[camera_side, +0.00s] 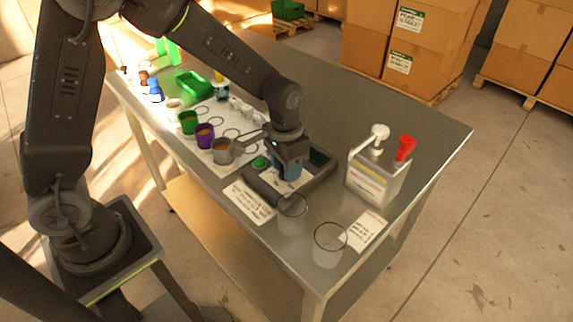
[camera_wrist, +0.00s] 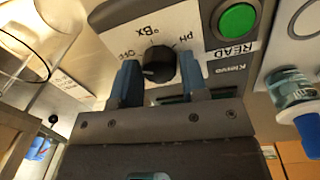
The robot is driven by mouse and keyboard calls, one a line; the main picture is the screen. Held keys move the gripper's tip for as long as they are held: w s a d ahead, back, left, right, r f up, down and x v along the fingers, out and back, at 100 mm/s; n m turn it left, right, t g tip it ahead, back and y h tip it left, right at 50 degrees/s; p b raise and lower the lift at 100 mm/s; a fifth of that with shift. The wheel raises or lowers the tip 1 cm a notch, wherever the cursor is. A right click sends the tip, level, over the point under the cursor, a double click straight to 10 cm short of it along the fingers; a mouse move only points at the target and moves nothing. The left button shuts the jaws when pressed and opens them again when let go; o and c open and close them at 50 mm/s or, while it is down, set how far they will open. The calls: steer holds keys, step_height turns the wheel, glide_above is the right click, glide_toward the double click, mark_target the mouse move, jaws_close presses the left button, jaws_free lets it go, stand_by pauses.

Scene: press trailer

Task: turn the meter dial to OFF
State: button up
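The meter (camera_side: 318,181) is a dark box on the metal table in the side view. Its white dial plate shows in the wrist view, marked OFF, °Bx and pH. The black dial (camera_wrist: 159,64) is a round knob on that plate; I cannot tell surely which mark it points at. My gripper (camera_wrist: 160,72) has its two blue fingers on either side of the dial, with the knob visible between them. The fingers look apart, not clearly pressed on the knob. In the side view my gripper (camera_side: 288,170) points down over the meter and hides the dial.
A green READ button (camera_wrist: 238,19) is beside the dial plate. A grey cup (camera_side: 223,150) and purple cup (camera_side: 204,136) stand left of the meter. Clear beakers (camera_side: 329,246) stand in front, and a pump bottle (camera_side: 376,172) stands to the right. The far right tabletop is clear.

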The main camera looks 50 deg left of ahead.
steer(key=o, duration=0.3)
steer(key=shift+o, duration=0.2)
step_height(320, 180, up, 14)
steer(key=shift+a, duration=0.4)
steer(key=shift+f, duration=0.1)
steer(key=s+a+r+n+t, duration=0.1)
steer(key=s+a+r+t, duration=0.1)
steer(key=s, duration=0.7)
steer(key=s+a+r+n+t, duration=0.1)
steer(key=s+a+r+t, duration=0.1)
steer(key=s, duration=0.7)
steer(key=shift+s+a+t+y, duration=0.15)
steer(key=shift+a+t+y, duration=0.15)
steer(key=shift+a+t, duration=0.65)
